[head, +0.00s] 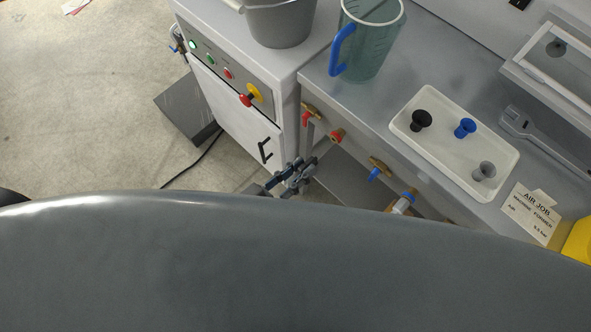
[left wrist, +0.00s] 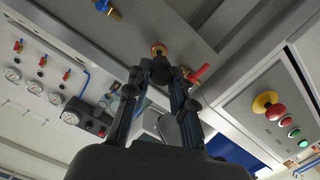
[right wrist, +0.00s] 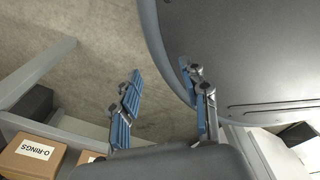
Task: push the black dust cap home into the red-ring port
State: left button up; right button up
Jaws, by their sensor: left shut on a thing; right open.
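A black dust cap (head: 421,120) stands in the white tray (head: 408,96) on the bench. The red-ring port (head: 337,135) is on the bench's front face, beside a red-levered valve (head: 306,118). My left gripper (head: 300,172) is below and left of that port in the head view. In the left wrist view, my left gripper (left wrist: 161,66) has its fingertips together around something small and dark, just in front of the red-ring port (left wrist: 158,48). I cannot tell what it holds or whether it touches the port. My right gripper (right wrist: 163,100) is open and empty, away from the bench.
The tray also holds a blue cap (head: 465,128) and a grey cap (head: 484,171). A blue-handled jug (head: 372,45) and a bucket (head: 280,22) stand near the bench edge. A blue-levered valve (head: 378,168) is right of the port. An O-rings box (right wrist: 32,158) shows low left.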

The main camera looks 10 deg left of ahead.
aim_at(310, 159)
pick_arm(q)
jog(key=shift+w+d+r, duration=0.1)
jog(key=shift+w+d, duration=0.25)
jog(key=shift+w, duration=0.25)
jog(key=shift+w+d+r, duration=0.1)
jog(key=shift+w+d, duration=0.25)
jog(key=shift+w, duration=0.2)
jog(key=shift+w+d+f, duration=0.1)
jog(key=shift+w+d, duration=0.1)
jog(key=shift+w, duration=0.1)
jog(key=shift+p+x, duration=0.3)
jog(key=shift+x, duration=0.5)
jog(key=shift+w+d, duration=0.1)
jog(key=shift+w, duration=0.05)
pick_arm(e)
jog(key=shift+w+a+r, duration=0.15)
jog(key=shift+w+r, duration=0.05)
jog(key=shift+w, duration=0.2)
jog(key=shift+w+a+r, duration=0.15)
jog(key=shift+w+r, duration=0.05)
jog(key=shift+w, duration=0.2)
jog(key=shift+r, duration=0.25)
jog(key=shift+d, duration=0.15)
pick_arm(q)
jog(key=shift+p, duration=0.65)
pick_arm(e)
jog(key=shift+r, duration=0.45)
